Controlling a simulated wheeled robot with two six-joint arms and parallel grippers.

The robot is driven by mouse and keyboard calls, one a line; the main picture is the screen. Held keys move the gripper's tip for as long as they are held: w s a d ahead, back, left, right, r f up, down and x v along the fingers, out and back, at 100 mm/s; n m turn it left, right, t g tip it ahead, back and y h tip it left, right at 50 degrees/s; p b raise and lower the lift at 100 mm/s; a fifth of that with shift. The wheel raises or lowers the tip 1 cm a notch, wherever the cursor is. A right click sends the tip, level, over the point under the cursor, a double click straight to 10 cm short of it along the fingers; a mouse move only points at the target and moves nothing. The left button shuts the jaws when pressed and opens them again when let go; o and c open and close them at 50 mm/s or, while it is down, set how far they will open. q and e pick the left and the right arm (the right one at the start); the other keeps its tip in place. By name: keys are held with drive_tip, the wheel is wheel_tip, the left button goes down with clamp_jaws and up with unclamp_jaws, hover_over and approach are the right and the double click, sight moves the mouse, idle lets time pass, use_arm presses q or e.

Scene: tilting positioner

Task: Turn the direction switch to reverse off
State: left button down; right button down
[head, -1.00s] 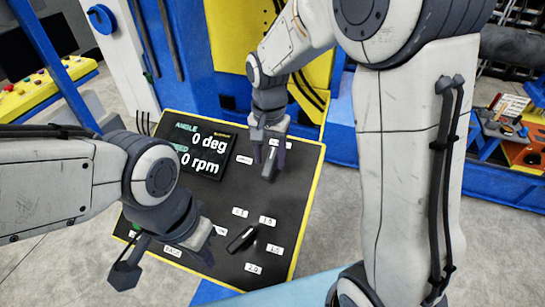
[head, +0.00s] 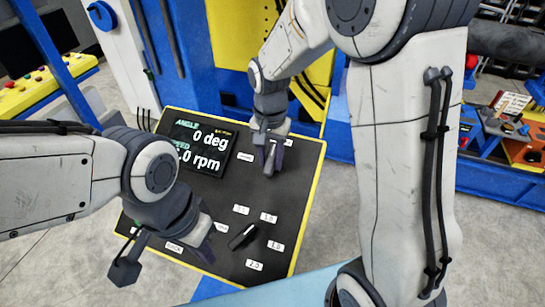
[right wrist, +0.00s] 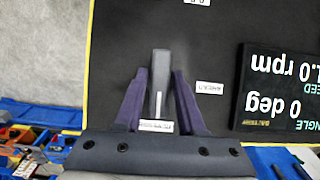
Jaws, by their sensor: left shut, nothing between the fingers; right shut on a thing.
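The control panel (head: 225,190) carries the direction switch (right wrist: 159,75), a grey bar-shaped knob in the right wrist view. Its white mark points toward a label (right wrist: 156,125) close to my gripper's palm; I cannot read it. My right gripper (head: 271,165) is over the panel's upper right in the head view. Its two purple fingers (right wrist: 160,75) are on either side of the knob, shut on it. In the head view my gripper hides part of the knob. My left gripper (head: 205,246) is shut and empty above the panel's lower left.
A display (head: 200,148) shows 0 deg; its lower line reads 1.0 rpm in the right wrist view. A second black knob (head: 242,236) with several number labels sits lower on the panel. A label (right wrist: 209,88) is beside the switch. A yellow edge borders the panel.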

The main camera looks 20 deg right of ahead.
drive_tip(key=n+h+p, duration=0.1)
drive_tip(key=n+p, duration=0.1)
drive_tip(key=n, duration=0.1)
drive_tip(key=shift+r+g+h, duration=0.15)
drive_tip(key=shift+g+h, duration=0.15)
drive_tip(key=shift+g, duration=0.1)
drive_tip(key=n+h+p, duration=0.1)
drive_tip(key=n+h, duration=0.1)
drive_tip(key=n, duration=0.2)
drive_tip(key=n+h, duration=0.2)
drive_tip(key=n, duration=0.2)
drive_tip(key=shift+a, duration=0.1)
drive_tip(key=n, duration=0.1)
drive_tip(key=n+t+h, duration=0.1)
drive_tip(key=n, duration=0.1)
drive_tip(key=n+h+b, duration=0.1)
drive_tip(key=n, duration=0.1)
drive_tip(key=shift+a+f+t, duration=0.1)
drive_tip(key=shift+f+t, duration=0.15)
drive_tip(key=shift+t, duration=0.15)
drive_tip(key=shift+s+n, duration=0.1)
drive_tip(key=shift+n, duration=0.2)
drive_tip(key=c, duration=0.7)
unclamp_jaws()
drive_tip(key=shift+r, duration=0.1)
